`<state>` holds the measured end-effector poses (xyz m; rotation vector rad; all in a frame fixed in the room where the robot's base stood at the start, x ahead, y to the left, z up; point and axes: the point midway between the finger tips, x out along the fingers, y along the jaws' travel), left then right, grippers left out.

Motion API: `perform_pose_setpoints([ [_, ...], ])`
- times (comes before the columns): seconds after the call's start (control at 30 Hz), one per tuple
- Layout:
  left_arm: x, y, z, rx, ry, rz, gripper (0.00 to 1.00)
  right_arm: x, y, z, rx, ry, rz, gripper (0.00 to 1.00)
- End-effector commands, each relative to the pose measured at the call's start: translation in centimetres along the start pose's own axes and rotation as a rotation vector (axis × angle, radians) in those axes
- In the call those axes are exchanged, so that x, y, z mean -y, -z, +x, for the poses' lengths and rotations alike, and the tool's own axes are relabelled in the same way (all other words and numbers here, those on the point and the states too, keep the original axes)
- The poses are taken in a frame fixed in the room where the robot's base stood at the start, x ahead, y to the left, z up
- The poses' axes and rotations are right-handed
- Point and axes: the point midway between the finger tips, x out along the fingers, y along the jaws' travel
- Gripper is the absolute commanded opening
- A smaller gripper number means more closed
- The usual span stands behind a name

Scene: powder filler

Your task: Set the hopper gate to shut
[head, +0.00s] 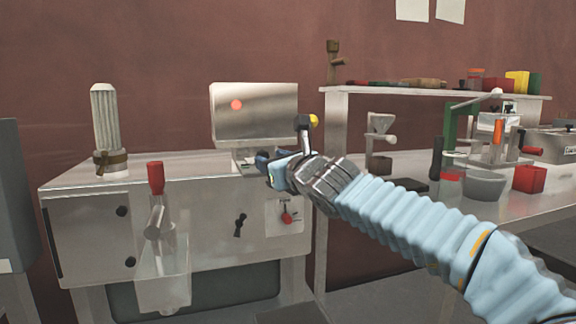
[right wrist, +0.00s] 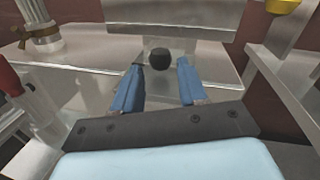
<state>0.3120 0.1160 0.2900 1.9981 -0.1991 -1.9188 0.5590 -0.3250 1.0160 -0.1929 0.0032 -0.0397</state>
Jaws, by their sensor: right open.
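The filler machine (head: 195,195) is a pale metal cabinet with a metal box (head: 255,115) above its top, marked by a red spot. My right gripper (head: 267,166) is at the cabinet's top front edge, just below the box. In the right wrist view its two blue fingers (right wrist: 158,90) are apart, with nothing between them. A round black knob (right wrist: 160,58) shows beyond the fingertips, in line with the gap. A lever with a yellow ball (head: 313,121) stands behind my wrist. I cannot tell which part is the hopper gate. My left gripper is out of view.
A red-handled lever (head: 155,178) and a clear chute (head: 163,260) stick out at the front. A black handle (head: 240,225) and a red knob (head: 286,217) sit on the front panel. A ribbed column (head: 105,118) stands on top. A cluttered bench (head: 400,165) is at right.

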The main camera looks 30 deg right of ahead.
Motion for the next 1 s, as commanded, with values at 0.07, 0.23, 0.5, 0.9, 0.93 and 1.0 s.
perform_pose_setpoints([
  [0.07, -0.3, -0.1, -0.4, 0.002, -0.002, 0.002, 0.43, 0.0, -0.4, -2.2, 0.003, 0.000, -0.001, 0.42],
  [0.23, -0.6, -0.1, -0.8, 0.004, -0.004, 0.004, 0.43, 0.0, -0.2, -5.8, 0.002, -0.002, 0.000, 0.42],
  [0.5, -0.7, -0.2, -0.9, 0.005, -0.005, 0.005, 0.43, 0.0, 0.0, -8.4, -0.001, 0.000, 0.001, 0.42],
  [0.9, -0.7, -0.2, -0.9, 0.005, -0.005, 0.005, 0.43, 0.6, -0.4, -8.4, 0.019, 0.013, -0.051, 0.17],
  [0.93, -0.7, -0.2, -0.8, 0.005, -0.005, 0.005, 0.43, 0.9, -0.7, -8.4, 0.031, 0.020, -0.082, 0.13],
  [1.0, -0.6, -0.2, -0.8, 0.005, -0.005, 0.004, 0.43, 1.7, -1.6, -8.4, 0.068, 0.039, -0.189, 0.02],
])
